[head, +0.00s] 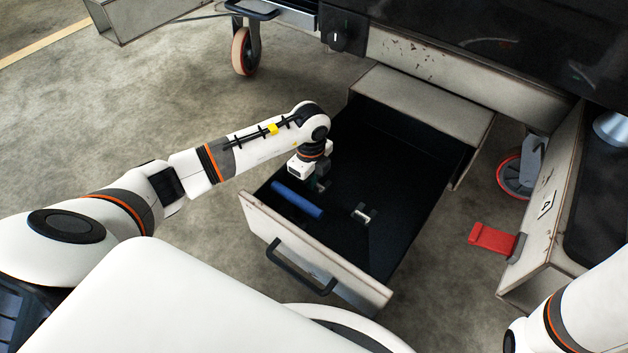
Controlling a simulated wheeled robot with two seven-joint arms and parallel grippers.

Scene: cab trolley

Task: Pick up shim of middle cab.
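An open drawer (262,222) with a pale front and a dark inside stands out below the middle of the trolley. A blue bar (297,200) lies in it near the front left. A small grey metal piece (363,213) lies on the drawer floor to the right of the bar; I cannot tell if it is the shim. My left gripper (320,185) points down into the drawer, just behind the blue bar and left of the metal piece. Its fingers are small and dark, and their opening is unclear. My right gripper is out of view; only its arm shows at lower right.
The drawer has a black handle (300,279) on its front. A red tab (492,238) sticks out from the side cabinet (545,232) at right. A caster wheel (241,52) stands behind. The concrete floor at left is clear.

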